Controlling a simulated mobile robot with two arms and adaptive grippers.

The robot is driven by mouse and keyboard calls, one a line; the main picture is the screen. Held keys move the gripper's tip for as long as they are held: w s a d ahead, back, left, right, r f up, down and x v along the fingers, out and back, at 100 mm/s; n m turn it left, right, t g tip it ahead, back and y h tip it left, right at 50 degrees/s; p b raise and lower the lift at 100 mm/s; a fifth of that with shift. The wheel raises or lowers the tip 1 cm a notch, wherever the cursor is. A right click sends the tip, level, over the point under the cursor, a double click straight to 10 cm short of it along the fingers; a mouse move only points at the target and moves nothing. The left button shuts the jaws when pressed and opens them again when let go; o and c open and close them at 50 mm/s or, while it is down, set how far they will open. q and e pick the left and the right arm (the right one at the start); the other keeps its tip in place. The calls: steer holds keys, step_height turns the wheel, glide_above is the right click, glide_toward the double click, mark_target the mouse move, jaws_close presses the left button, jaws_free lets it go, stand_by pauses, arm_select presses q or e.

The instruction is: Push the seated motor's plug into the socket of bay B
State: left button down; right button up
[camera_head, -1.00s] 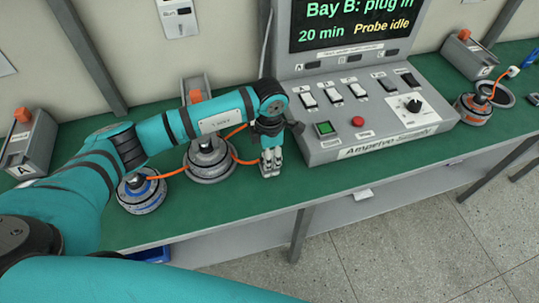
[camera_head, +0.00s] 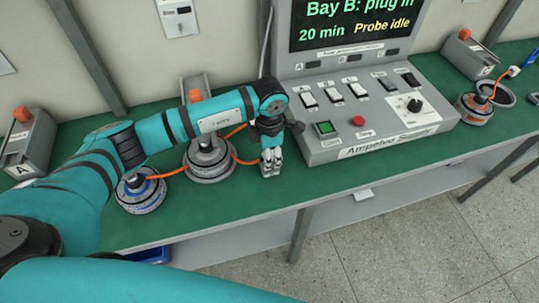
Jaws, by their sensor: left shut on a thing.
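The seated motor (camera_head: 208,161) is a grey round hub with a dark top, in its holder left of the console. An orange cable (camera_head: 243,161) runs from its right side to my left gripper (camera_head: 270,168). That gripper points down over the green bench, right of the motor, and is shut on the cable's plug, which its fingers mostly hide. The grey bay B unit (camera_head: 195,80) with an orange top stands behind my left arm, which hides its lower part and socket. My right gripper is out of view.
A blue-ringed motor (camera_head: 141,196) with an orange cable stands at the left. The unit marked A (camera_head: 28,146) is at far left. The console (camera_head: 375,130) with switches and a "Bay B: plug in" screen stands right of the gripper. The front bench strip (camera_head: 245,195) is clear.

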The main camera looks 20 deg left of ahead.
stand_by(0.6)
arm_select(q)
steer(key=shift+f+b, duration=0.15)
steer(key=shift+b, duration=0.15)
steer(key=shift+f+b, duration=0.3)
steer(key=shift+b, duration=0.45)
stand_by(2.4)
steer(key=c, duration=0.9)
jaws_free()
steer(key=shift+o, duration=0.2)
step_height(320, 180, up, 12)
